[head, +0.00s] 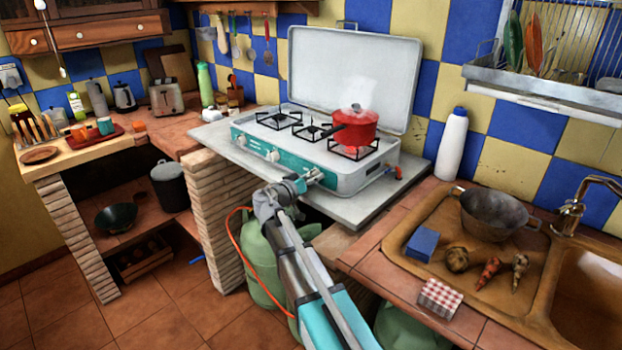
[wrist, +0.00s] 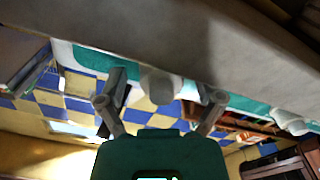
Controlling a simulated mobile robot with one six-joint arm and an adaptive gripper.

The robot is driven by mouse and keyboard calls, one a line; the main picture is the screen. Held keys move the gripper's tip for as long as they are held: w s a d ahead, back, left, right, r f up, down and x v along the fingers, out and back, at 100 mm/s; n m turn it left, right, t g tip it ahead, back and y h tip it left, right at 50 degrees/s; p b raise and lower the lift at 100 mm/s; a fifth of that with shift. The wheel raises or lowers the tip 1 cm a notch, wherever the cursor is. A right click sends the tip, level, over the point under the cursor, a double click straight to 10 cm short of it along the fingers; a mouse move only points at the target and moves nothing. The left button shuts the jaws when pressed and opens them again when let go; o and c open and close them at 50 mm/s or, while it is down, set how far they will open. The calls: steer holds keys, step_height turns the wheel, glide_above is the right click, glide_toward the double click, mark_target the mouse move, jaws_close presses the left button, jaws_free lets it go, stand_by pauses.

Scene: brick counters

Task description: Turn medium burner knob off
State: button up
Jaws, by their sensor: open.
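The camping stove (head: 350,184) has a teal front panel with white knobs and a raised grey lid. The left knob (head: 238,141) and the middle knob (head: 273,156) show clear of my arm. My gripper (head: 314,175) is at the right end of the panel and covers the right knob in the head view. In the wrist view, my open gripper (wrist: 165,88) has one finger on each side of a white knob (wrist: 158,80); I cannot tell whether they touch it. Another knob (wrist: 290,122) lies to the right there. Which way the nearest knob points is unclear.
A steaming red pot (head: 354,129) stands on the right burner, its handle pointing left. A white bottle (head: 451,146) stands right of the stove. The grey slab (head: 230,148) juts out beneath the stove. A green gas bottle (head: 262,262) with an orange hose stands below.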

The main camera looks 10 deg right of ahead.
steer(key=shift+a, duration=0.15)
steer(key=v, duration=1.1)
steer(key=shift+s+a, duration=0.25)
